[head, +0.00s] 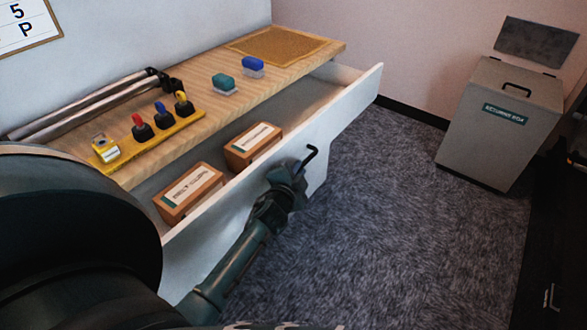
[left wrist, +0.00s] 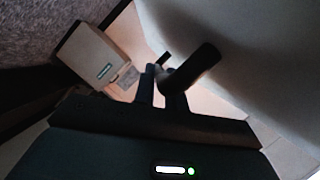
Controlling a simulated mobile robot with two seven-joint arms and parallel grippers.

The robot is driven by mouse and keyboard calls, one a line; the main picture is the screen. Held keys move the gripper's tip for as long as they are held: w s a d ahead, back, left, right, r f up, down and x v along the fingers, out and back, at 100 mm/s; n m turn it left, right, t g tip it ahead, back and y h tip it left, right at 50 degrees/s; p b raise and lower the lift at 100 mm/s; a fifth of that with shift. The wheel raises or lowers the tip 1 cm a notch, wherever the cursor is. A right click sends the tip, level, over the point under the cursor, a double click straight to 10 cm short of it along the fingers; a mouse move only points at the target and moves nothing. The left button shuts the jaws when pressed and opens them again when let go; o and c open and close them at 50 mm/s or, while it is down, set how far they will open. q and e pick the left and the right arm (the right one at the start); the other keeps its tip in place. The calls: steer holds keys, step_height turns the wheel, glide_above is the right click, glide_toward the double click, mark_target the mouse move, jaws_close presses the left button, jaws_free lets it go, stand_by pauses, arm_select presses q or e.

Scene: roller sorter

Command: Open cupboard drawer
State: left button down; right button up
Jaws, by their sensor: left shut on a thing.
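The white cupboard drawer (head: 340,108) is pulled out from under the wooden top, and its inside shows. Two brown boxes with labels lie in it: one nearer (head: 188,191) and one farther (head: 253,144). The dark drawer handle (head: 311,156) is on the front panel. My left gripper (head: 298,168) is at the handle and shut on it. In the left wrist view the dark handle (left wrist: 192,68) runs up to between the fingers of my gripper (left wrist: 162,88), beside the pale drawer front (left wrist: 245,50). My right gripper is not in view.
On the wooden top (head: 190,104) stand a yellow rack (head: 158,142) with several coloured items, a green-topped block (head: 224,84), a blue-topped block (head: 252,67) and a tan mat (head: 278,45). A grey returns box (head: 500,125) stands at the right. Carpet (head: 375,220) between is clear.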

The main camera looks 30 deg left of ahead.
arm_select(q)
steer(key=shift+s+d, duration=0.15)
steer(key=shift+d, duration=1.35)
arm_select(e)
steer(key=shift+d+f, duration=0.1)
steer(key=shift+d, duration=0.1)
arm_select(q)
steer(key=c, duration=1.5)
jaws_free()
steer(key=shift+o, duration=0.2)
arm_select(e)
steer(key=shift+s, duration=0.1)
